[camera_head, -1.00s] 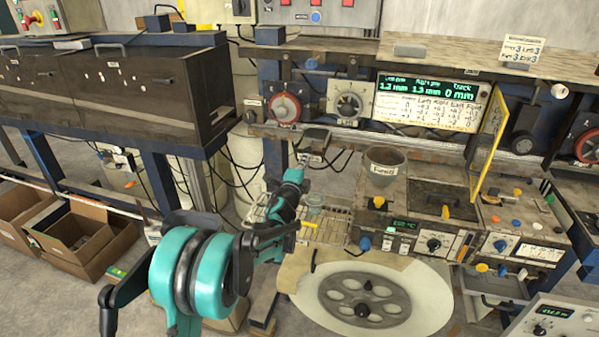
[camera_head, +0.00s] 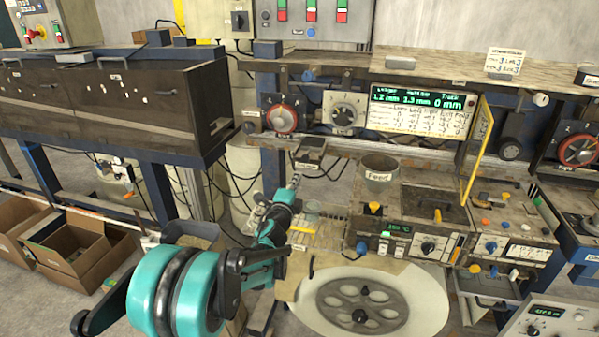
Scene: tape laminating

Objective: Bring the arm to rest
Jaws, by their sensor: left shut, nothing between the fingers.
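My left arm comes in from the lower left, with a large teal and black joint at the bottom of the head view. My left gripper (camera_head: 294,181) is at the far end of that arm, small and dark. It is shut with nothing visible in it, in front of the machine bench and left of the grey cup marked Feed (camera_head: 379,176). It looks apart from the cup. The fingertips are too small to show detail. My right gripper is not in view.
A wire rack (camera_head: 325,232) is just right of my left forearm. A round pale table with a dark spoked wheel (camera_head: 357,301) is at the lower middle. A control box (camera_head: 412,246) stands behind it. Open cardboard boxes (camera_head: 72,249) lie on the floor at left.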

